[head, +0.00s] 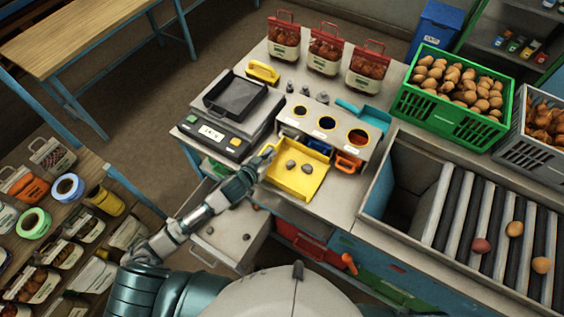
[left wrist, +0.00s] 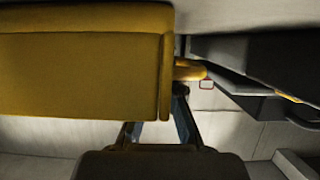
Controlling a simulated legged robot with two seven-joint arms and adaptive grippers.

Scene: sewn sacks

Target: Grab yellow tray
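The yellow tray (head: 297,184) is a small open scoop with a few grey stones in it, on the bench in front of the sorting block. Its short handle points up and left, toward my left gripper (head: 260,163), which is right beside that handle. In the left wrist view the tray (left wrist: 80,75) fills the upper left as a large yellow face, with a stub of handle at its right. My left gripper's fingers (left wrist: 158,118) stand apart below it, their tips partly hidden by the tray. I cannot see firm contact. My right gripper is not in view.
A white block (head: 330,126) with three round holes stands behind the tray, with blue and orange scoops nearby. A scale (head: 212,133) stands to the left. A drawer (head: 230,235) is open below. A roller conveyor (head: 490,230) and green crate (head: 440,103) are at the right.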

